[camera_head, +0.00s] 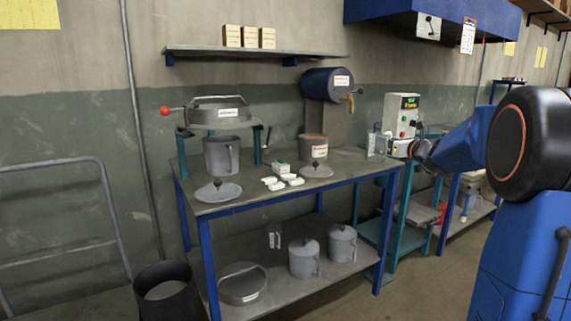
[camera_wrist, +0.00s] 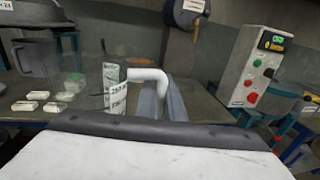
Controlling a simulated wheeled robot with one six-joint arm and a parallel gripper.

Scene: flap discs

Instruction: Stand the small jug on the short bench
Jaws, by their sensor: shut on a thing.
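A small clear jug (camera_wrist: 90,88) with a printed label and a pale handle is in my gripper (camera_wrist: 165,98). The fingers are shut on its handle in the wrist view. In the head view the jug (camera_head: 377,145) shows upright at the right end of the blue-legged bench (camera_head: 240,201), beside my gripper (camera_head: 408,150). I cannot tell whether its base touches the bench top. A teal-legged bench (camera_head: 381,232) stands just right of it. I cannot tell which bench is the short one.
The blue-legged bench top holds a grey jug (camera_head: 221,155), a lid (camera_head: 218,191), small white blocks (camera_head: 283,182) and a labelled pot (camera_head: 313,150). A control box (camera_head: 402,115) stands behind my gripper. Lidded grey jugs (camera_head: 304,258) stand on the lower shelf.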

